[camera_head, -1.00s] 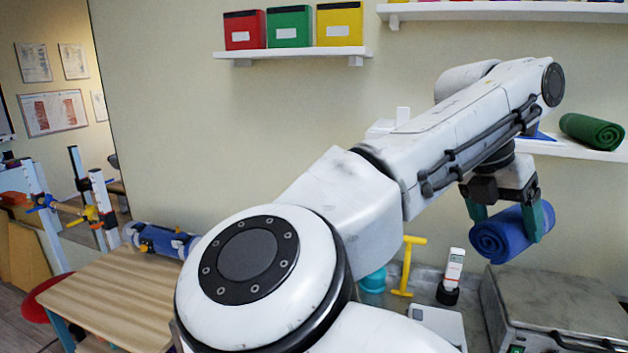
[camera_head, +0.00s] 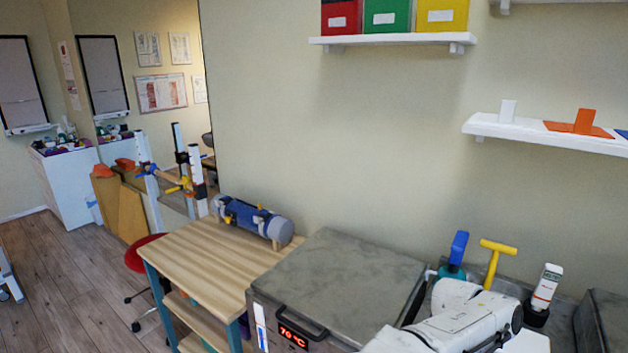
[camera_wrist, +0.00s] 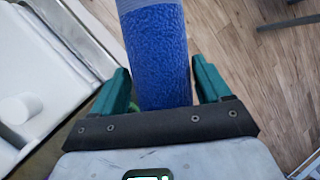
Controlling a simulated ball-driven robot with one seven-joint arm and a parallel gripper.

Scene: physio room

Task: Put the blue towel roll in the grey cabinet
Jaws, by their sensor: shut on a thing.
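The blue towel roll (camera_wrist: 158,55) shows in the wrist view, gripped between the two green fingers of my gripper (camera_wrist: 163,82). Its far end runs out of the top of that view. Neither the roll nor my gripper shows in the head view, where only part of my white arm is at the lower right. I cannot make out a thing that is surely the grey cabinet. A grey metal unit (camera_head: 345,268) with a red 70 °C display stands at the lower middle of the head view.
A wooden table (camera_head: 205,255) with a blue roller device (camera_head: 250,218) stands left of the metal unit. A red stool (camera_head: 142,262) is beside it. A white cabinet (camera_head: 70,195) stands at the far left. Wooden floor is open at left. Wall shelves (camera_head: 395,40) hold coloured boxes.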

